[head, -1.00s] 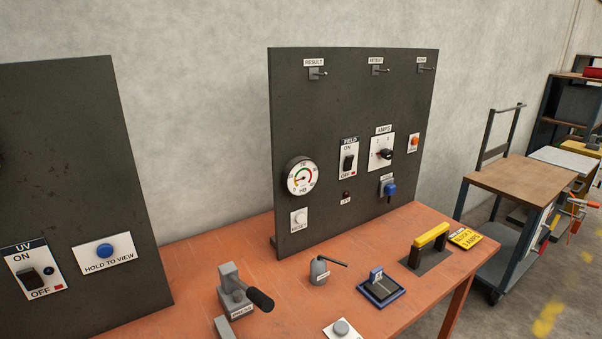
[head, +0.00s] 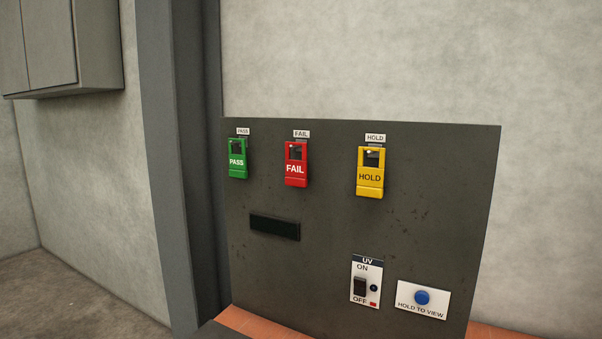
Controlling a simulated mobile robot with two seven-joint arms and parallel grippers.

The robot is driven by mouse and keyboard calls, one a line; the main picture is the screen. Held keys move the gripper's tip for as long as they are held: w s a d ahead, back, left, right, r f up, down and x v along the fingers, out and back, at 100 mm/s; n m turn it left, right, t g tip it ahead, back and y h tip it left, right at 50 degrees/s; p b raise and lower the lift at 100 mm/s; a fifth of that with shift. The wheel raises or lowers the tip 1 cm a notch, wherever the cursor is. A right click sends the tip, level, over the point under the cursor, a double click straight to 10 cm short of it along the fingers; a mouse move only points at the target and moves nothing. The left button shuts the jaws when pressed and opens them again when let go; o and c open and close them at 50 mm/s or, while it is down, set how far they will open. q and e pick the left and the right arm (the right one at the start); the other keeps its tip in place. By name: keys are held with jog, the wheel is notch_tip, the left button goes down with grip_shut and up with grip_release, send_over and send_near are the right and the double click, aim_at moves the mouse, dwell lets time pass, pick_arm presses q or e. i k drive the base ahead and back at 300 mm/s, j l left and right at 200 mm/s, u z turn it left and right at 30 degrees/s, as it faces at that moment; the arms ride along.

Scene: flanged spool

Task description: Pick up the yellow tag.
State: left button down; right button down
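The yellow tag (head: 370,178), marked HOLD, hangs upright on a hook on the dark panel (head: 330,235) in the head view, right of the middle. A small HOLD label (head: 375,138) sits just above it. A red FAIL tag (head: 296,168) and a green PASS tag (head: 237,161) hang to its left, each under its own label. Neither of my grippers shows in the head view, so I cannot see whether they are open or shut.
Below the tags the panel bears a black slot or strip (head: 275,227), a UV switch (head: 360,285) and a blue HOLD TO VIEW button (head: 422,298). An orange bench top (head: 255,323) shows at the bottom. A grey pillar (head: 180,160) stands at left.

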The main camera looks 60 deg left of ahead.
aim_at(370, 179)
jog(key=u, duration=2)
